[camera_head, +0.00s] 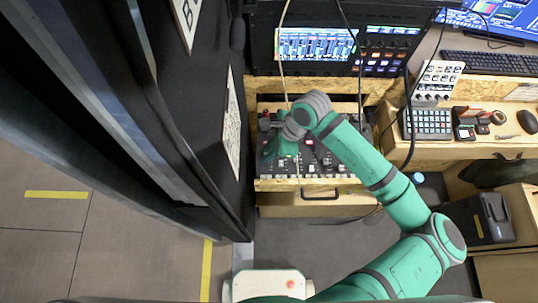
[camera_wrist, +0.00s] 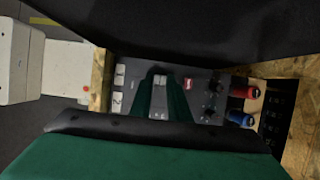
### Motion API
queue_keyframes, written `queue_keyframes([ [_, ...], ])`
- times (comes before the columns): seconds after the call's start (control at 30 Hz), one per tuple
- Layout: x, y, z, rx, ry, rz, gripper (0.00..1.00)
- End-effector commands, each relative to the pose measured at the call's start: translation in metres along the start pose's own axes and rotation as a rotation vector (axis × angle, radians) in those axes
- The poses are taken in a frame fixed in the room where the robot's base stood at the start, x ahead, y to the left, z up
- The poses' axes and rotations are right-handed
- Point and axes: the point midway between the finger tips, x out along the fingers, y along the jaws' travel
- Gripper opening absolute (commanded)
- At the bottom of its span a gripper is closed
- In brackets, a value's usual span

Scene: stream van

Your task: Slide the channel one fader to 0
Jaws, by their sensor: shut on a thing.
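A dark mixing panel (camera_head: 326,160) lies in a wooden desk recess below my arm. In the wrist view the panel (camera_wrist: 205,90) carries knobs, a red button (camera_wrist: 190,84) and white keys marked 1 (camera_wrist: 119,75) and 2 (camera_wrist: 118,99). My green gripper (camera_head: 282,149) points down over the panel's left part. In the wrist view my gripper (camera_wrist: 159,98) has its two fingers on either side of a small pale fader cap (camera_wrist: 159,82), shut on it. The slot and scale are hidden, so I cannot read the fader's setting or channel.
Red (camera_wrist: 243,92) and blue (camera_wrist: 240,118) plugs stand near the panel's wooden edge. A cable hangs down past my wrist. A screen (camera_head: 315,44) is behind the panel, a button pad (camera_head: 427,124) to the right. A dark wall panel is close on the left.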

Motion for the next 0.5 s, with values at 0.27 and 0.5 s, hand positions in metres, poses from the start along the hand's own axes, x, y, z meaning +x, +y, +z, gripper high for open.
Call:
queue_keyframes([
  [0.27, -0.0014, -0.0026, -0.0033, 0.003, 0.007, -0.003, 0.0],
  [0.5, -0.0012, -0.0022, -0.0026, 0.003, 0.005, -0.003, 0.36],
])
